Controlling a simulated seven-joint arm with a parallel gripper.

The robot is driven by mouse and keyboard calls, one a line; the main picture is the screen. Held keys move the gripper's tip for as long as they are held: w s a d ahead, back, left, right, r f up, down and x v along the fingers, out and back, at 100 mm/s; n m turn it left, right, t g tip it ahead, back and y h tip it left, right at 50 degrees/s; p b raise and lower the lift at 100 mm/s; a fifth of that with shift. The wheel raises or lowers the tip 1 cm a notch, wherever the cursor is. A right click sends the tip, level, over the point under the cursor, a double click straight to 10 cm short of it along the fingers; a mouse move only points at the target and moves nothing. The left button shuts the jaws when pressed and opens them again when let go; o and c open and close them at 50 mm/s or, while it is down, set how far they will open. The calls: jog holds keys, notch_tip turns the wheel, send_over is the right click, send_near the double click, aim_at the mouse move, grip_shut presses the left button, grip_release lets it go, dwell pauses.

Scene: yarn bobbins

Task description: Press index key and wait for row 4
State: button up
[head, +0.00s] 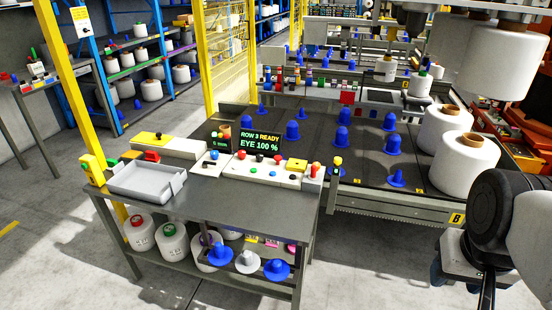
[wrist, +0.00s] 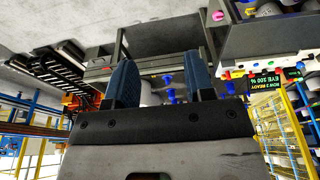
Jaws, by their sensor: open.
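The display (head: 259,141) on the control desk reads "ROW 3 READY" and "EYE 100 %". It also shows upside down in the wrist view (wrist: 268,80). Below it is a pale control panel (head: 262,177) with several coloured buttons and knobs. I cannot read which one is the index key. My gripper is open and empty, its two dark blue fingers apart in the wrist view (wrist: 160,78). It is well away from the panel. In the head view my arm is at the right edge and the fingertips are not clear.
A grey tray (head: 148,183) sits on the desk's left. A dark machine deck (head: 350,155) holds several blue pegs, with white bobbins (head: 465,165) at its right and more hanging above. White bobbins stand on the shelf under the desk. The desk's front top is clear.

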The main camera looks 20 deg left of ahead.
dwell(0.4)
grip_shut()
dwell(1.6)
